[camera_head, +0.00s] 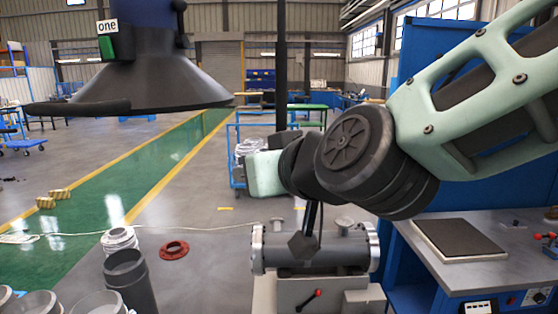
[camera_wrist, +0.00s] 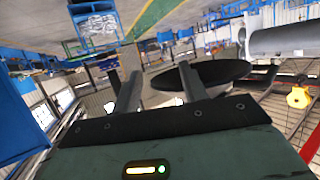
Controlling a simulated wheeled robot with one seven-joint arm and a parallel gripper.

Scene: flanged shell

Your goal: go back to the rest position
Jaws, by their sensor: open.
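My gripper (camera_wrist: 158,78) shows in the wrist view with its two dark fingers apart and nothing between them. In the head view my pale green arm reaches in from the right and bends at a dark round joint. The gripper's fingers cannot be made out clearly there. A grey flanged shell (camera_head: 335,252) lies level on a stand below my arm in the head view. A dark piece crosses in front of its middle, and I cannot tell whether it touches.
A black extraction hood (camera_head: 150,80) hangs at upper left. Grey pipe pieces (camera_head: 128,275) and a red flange (camera_head: 174,249) are at lower left. A blue workbench (camera_head: 480,262) with a dark plate stands right. A blue cart (camera_head: 240,150) is behind my arm.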

